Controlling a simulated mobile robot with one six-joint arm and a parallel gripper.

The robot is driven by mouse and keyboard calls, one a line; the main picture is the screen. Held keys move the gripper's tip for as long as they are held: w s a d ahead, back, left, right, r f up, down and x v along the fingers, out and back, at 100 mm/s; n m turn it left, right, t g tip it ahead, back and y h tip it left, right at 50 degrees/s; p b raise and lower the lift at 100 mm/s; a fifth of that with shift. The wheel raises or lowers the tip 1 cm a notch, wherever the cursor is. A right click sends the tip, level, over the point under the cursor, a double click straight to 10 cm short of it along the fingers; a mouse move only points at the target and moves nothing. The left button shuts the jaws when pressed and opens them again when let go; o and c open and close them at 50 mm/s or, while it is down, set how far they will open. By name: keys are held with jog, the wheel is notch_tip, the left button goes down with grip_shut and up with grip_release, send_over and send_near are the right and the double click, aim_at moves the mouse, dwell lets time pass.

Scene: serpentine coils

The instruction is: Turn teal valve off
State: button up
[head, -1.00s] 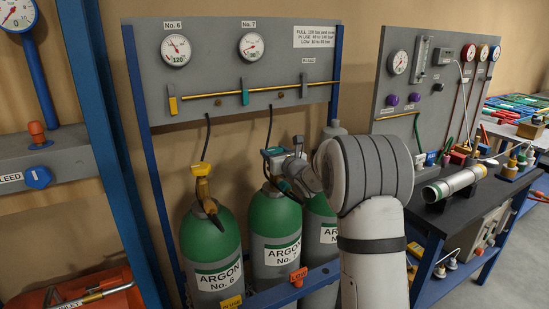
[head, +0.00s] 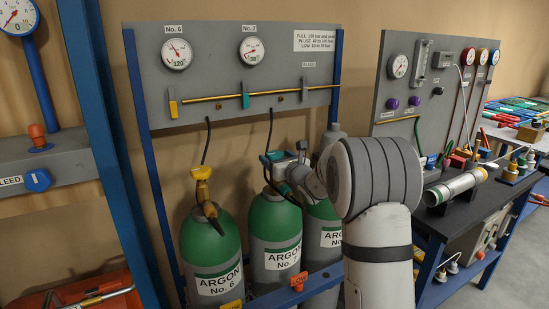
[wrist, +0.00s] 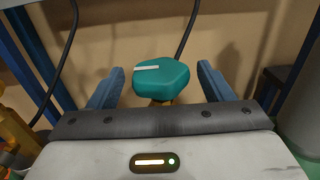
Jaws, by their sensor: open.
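The teal valve knob (wrist: 160,77) is a faceted teal cap with a white bar on its top, on a brass stem. In the wrist view it sits between the two blue fingers of my gripper (wrist: 160,72), with a visible gap on each side. The fingers are open. In the head view my gripper (head: 279,161) is at the top of the cylinder labelled ARGON No. 7 (head: 275,230). The teal knob (head: 272,156) there is partly hidden by my gripper.
To the left stands the ARGON No. 6 cylinder (head: 211,250) with a yellow valve (head: 202,175). Another green cylinder (head: 322,222) is close on the right, partly behind my arm. A gauge panel (head: 230,60) with yellow and teal levers is above. Dark hoses hang behind the valves.

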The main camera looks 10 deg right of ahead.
jog(key=v, duration=0.6)
jog(key=shift+s+b, duration=0.15)
jog(key=shift+b, duration=0.15)
jog(key=shift+s+a+r+n, duration=0.15)
jog(key=shift+a+n, duration=0.05)
jog(key=shift+n, duration=0.1)
jog(key=s+a+r+n+g+y+p, duration=0.1)
jog(key=s+a+n+g+y+p, duration=0.1)
jog(key=s+a+n+g, duration=0.55)
jog(key=s+a+r+n+g+y+p, duration=0.1)
jog(key=s+a+n+g+y+p, duration=0.3)
jog(key=s+n, duration=0.75)
jog(key=s+d+f+n+g+h+p, duration=0.1)
jog(key=s+d+n+h, duration=0.3)
jog(key=s, duration=0.7)
jog(key=s+d+f+n+g+h+p, duration=0.2)
jog(key=s+d+n+h, duration=0.3)
jog(key=s+n+h, duration=0.2)
jog(key=s+n, duration=0.2)
jog(key=s, duration=0.2)
jog(key=shift+d, duration=0.25)
jog(key=shift+s, duration=0.15)
